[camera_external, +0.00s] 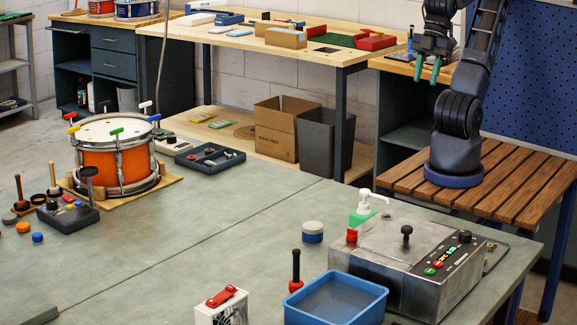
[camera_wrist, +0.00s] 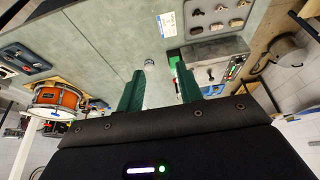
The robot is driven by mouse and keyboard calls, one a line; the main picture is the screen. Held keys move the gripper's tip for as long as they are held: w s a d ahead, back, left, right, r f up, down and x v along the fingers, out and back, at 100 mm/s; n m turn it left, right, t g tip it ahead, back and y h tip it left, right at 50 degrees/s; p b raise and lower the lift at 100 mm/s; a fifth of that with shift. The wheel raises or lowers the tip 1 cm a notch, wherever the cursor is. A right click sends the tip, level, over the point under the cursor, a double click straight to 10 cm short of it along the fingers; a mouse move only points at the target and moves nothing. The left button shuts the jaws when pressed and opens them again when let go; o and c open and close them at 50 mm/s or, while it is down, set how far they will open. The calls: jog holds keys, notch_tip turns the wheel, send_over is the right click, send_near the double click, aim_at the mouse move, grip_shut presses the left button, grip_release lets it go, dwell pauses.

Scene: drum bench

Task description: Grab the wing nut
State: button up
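I cannot pick out a wing nut for certain in either view. A dark tray (camera_external: 226,168) with small parts sits on the bench right of the orange drum (camera_external: 113,160); the parts are too small to name. In the wrist view, a grey panel (camera_wrist: 238,28) at the top holds several small metal pieces, also too small to name. My gripper (camera_external: 427,72) is raised at the upper right, far from the tray. Its green fingers stand apart with nothing between them, as the wrist view shows (camera_wrist: 160,78).
The middle of the grey bench (camera_external: 190,250) is clear.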

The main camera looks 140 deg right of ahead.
jog(key=shift+w, duration=0.1)
jog(key=w+d+m+h, duration=0.1)
jog(key=w+d+m, duration=0.4)
jog(key=w+d, duration=0.6)
jog(key=w+d+f+m+g+h, duration=0.1)
jog(key=w+d+f+m, duration=0.15)
jog(key=d, duration=0.65)
jog(key=w+d+f+m, duration=0.2)
jog(key=w+d+f, duration=0.2)
jog(key=d, duration=0.4)
jog(key=m+g+h, duration=0.2)
jog(key=m+g, duration=0.1)
jog(key=m, duration=0.4)
send_near(230, 155)
jog(key=shift+h, duration=0.3)
jog(key=shift+s+d+x, duration=0.1)
jog(key=shift+d+x, duration=0.05)
jog(key=shift+x, duration=1.85)
jog(key=shift+s+d+x, duration=0.1)
jog(key=shift+d+x, duration=0.1)
jog(key=shift+x, duration=1.85)
jog(key=shift+r, duration=0.2)
grip_shut()
